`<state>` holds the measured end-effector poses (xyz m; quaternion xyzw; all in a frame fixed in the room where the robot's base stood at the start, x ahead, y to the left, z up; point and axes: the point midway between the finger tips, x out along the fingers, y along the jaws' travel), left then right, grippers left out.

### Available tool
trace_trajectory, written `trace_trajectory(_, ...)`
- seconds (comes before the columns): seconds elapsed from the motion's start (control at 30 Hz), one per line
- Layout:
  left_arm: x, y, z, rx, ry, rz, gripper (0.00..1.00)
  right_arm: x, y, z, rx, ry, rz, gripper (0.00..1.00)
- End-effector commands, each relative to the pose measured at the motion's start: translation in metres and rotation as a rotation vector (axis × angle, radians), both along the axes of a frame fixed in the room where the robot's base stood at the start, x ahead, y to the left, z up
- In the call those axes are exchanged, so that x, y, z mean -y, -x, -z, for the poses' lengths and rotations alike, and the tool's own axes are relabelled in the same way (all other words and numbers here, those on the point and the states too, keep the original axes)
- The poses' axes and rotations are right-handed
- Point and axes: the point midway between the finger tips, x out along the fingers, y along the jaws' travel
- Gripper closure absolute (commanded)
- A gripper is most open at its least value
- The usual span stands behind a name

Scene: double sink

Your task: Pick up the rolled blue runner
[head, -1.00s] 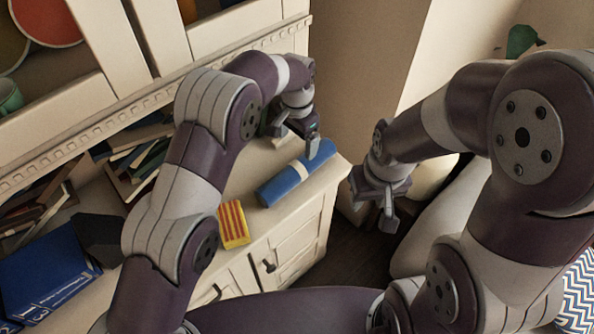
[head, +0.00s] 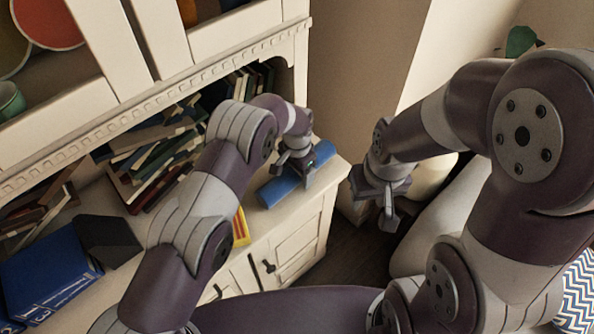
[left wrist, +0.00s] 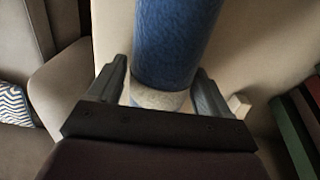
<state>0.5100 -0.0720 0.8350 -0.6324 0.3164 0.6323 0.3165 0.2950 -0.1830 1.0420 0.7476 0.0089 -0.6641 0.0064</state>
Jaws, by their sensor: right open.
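The rolled blue runner (head: 276,192) lies on the cabinet top near its right end. A pale band around it (left wrist: 158,98) shows in the left wrist view. My left gripper (head: 304,180) is over the middle of the roll. In the left wrist view the blue roll (left wrist: 178,40) runs between its two spread fingers, one on each side, with a small gap visible at the left finger. My right gripper (head: 388,208) is open and empty, away to the right of the cabinet.
A red and yellow striped block (head: 241,228) sits left of the runner, partly hidden by my left arm. Stacked books (head: 155,160), a dark block (head: 108,240) and a blue book (head: 45,275) fill the left. Shelving rises behind the cabinet top.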

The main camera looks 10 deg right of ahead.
Motion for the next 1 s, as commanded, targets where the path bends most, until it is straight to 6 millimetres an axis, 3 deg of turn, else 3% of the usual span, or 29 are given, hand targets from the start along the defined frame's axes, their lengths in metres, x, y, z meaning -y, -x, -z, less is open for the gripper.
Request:
trace_trajectory(0.03, 0.000, 0.000, 0.000, 0.000, 0.000, 0.000, 0.39, 0.000, 0.000, 0.000, 0.000, 0.000, 0.000, 0.56)
trace_trajectory(0.13, 0.000, 0.000, 0.000, 0.000, 0.000, 0.000, 0.71, 0.000, 0.000, 0.000, 0.000, 0.000, 0.000, 0.56)
trace_trajectory(0.17, 0.000, 0.000, 0.000, 0.000, 0.000, 0.000, 0.73, 0.000, 0.000, 0.000, 0.000, 0.000, 0.000, 0.56)
trace_trajectory(0.47, 0.000, -0.001, -0.004, 0.002, 0.001, 0.000, 0.73, 0.000, 0.000, 0.002, 0.000, 0.000, 0.000, 0.56)
trace_trajectory(0.7, 0.001, -0.001, -0.039, 0.005, 0.003, 0.000, 0.73, 0.000, 0.000, 0.014, 0.000, 0.000, 0.000, 0.56)
trace_trajectory(1.0, 0.053, 0.042, -0.079, 0.003, 0.003, 0.005, 0.73, 0.000, 0.000, 0.029, 0.000, 0.000, 0.000, 0.56)
